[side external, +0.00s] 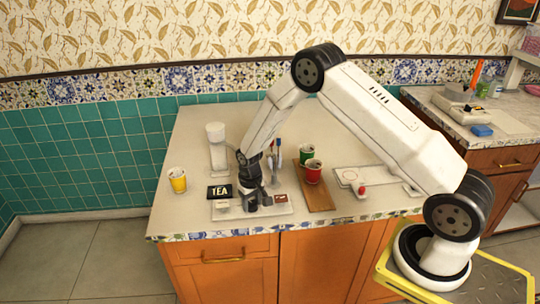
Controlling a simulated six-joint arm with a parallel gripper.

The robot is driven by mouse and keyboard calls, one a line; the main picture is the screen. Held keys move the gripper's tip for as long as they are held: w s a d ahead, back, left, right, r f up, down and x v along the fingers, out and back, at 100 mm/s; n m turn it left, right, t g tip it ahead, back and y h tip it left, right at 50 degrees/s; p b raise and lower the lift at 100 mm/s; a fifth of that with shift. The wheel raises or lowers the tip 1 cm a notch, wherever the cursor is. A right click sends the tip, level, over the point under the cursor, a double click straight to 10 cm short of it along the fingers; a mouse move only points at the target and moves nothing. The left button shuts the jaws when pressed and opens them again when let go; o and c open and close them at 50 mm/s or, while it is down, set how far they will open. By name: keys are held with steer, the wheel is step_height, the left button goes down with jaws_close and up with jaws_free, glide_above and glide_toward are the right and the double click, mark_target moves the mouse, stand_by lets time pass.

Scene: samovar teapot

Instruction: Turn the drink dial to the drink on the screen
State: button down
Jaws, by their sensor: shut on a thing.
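A black screen (219,191) reading TEA stands on the counter, left of my gripper. A pale dial panel (283,209) lies flat at the counter's front, with small label cards on it, one dark red-brown and one pale. My gripper (258,201) points down over the middle of this panel and is shut on the drink dial. The dial itself is mostly hidden by the dark fingers, so I cannot tell which way it points.
A yellow cup (177,180) stands at the left. A white dispenser (217,147) stands behind the screen. A wooden board (318,198) holds a red cup (313,171) and a green cup (306,152). A pale tray (376,177) lies farther right. The counter's back is mostly clear.

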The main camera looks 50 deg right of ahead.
mark_target(252, 203)
steer(key=shift+m, duration=1.3)
steer(key=shift+c, duration=0.8)
jaws_free()
steer(key=shift+r, duration=0.1)
steer(key=shift+r, duration=3.8)
steer(key=shift+s+r, duration=0.1)
